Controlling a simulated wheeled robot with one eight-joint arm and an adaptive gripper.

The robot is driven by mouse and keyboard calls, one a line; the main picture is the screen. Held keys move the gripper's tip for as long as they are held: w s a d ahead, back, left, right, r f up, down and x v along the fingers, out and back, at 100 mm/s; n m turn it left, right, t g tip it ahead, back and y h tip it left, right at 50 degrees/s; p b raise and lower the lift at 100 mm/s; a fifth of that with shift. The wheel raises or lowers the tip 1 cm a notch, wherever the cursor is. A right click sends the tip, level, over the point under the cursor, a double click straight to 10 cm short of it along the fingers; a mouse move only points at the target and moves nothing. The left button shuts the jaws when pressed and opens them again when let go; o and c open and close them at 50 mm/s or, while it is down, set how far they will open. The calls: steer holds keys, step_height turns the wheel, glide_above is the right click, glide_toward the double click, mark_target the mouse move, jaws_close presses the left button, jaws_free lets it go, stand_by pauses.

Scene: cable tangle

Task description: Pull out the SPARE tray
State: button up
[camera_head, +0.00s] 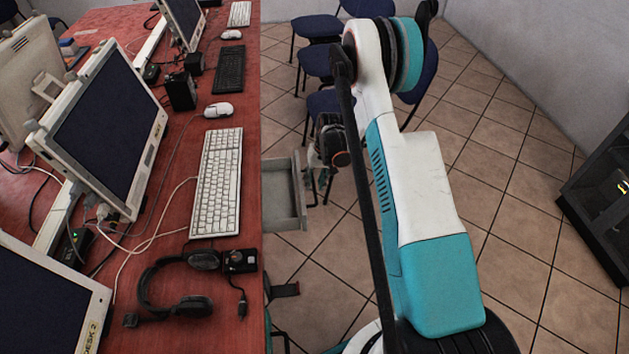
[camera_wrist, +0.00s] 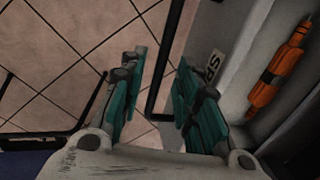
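The SPARE tray (camera_head: 287,192) is a grey, open-topped drawer sticking out from under the red table's right edge. In the wrist view, its front wall (camera_wrist: 222,40) carries a white label (camera_wrist: 215,66) on which only "SP" can be read. A dark bar handle (camera_wrist: 172,45) runs along that front. My gripper (camera_head: 328,143) is beside the tray's outer end in the head view. In the wrist view my gripper (camera_wrist: 160,70) has its two teal fingers apart, one on each side of the handle. Contact with the handle cannot be made out.
An orange tool (camera_wrist: 281,66) lies inside the tray. The red table (camera_head: 222,258) above it holds keyboards, monitors, cables and a headset (camera_head: 178,285). A strap-like dark piece (camera_head: 284,290) juts out below the table edge. Blue chairs (camera_head: 318,62) stand behind; tiled floor lies to the right.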

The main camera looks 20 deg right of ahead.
step_height(320, 180, up, 12)
steer(key=d, duration=0.2)
steer(key=shift+s, duration=0.35)
steer(key=shift+f, duration=0.1)
stand_by(0.4)
